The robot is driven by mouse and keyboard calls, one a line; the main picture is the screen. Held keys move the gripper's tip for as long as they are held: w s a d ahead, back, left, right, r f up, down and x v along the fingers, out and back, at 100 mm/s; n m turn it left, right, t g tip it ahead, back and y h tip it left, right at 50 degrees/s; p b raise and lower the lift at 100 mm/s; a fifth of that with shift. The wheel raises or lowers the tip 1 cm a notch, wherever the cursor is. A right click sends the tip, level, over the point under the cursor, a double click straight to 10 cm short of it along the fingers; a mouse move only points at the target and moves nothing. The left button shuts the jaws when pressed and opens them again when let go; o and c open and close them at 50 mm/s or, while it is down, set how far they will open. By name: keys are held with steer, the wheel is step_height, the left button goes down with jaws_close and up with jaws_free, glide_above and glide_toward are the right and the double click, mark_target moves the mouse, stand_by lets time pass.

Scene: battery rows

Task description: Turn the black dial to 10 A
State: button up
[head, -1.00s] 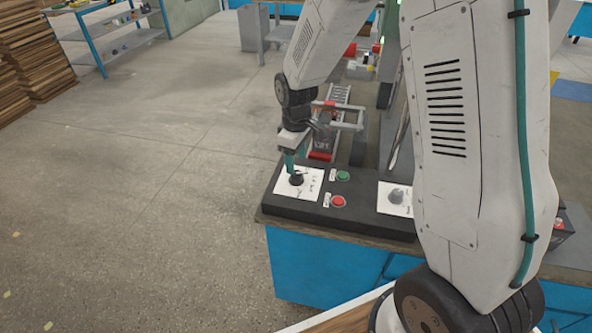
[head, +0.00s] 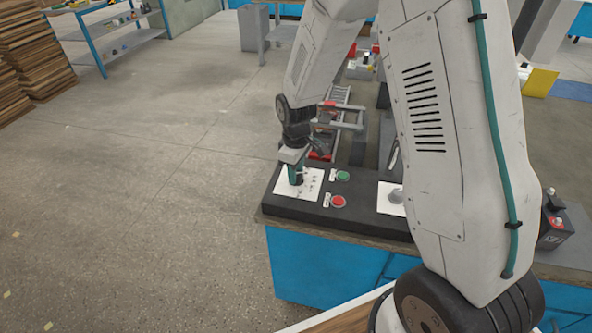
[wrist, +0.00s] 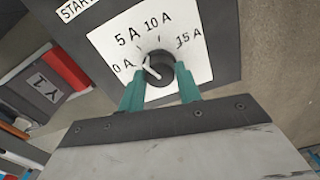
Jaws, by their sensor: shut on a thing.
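The black dial (wrist: 162,68) sits on a white plate (wrist: 203,64) marked 0 A, 5 A, 10 A and 15 A. In the wrist view its white pointer line leans to the upper left, seemingly between the 0 A and 5 A marks. My gripper (wrist: 160,88) has its teal fingers on either side of the dial and is shut on it. In the head view my gripper (head: 296,181) points straight down at the left white plate (head: 314,183) and hides most of the dial.
A green button (head: 343,175) and a red button (head: 338,201) stand just right of the plate. A grey dial (head: 396,195) on a second plate is partly hidden by my arm.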

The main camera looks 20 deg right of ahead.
steer(key=m, duration=0.4)
steer(key=shift+m, duration=2.4)
steer(key=shift+w, duration=0.1)
steer(key=o, duration=1)
steer(key=shift+d, duration=0.1)
steer(key=shift+r, duration=0.1)
step_height(320, 180, up, 8)
steer(key=shift+f, duration=0.15)
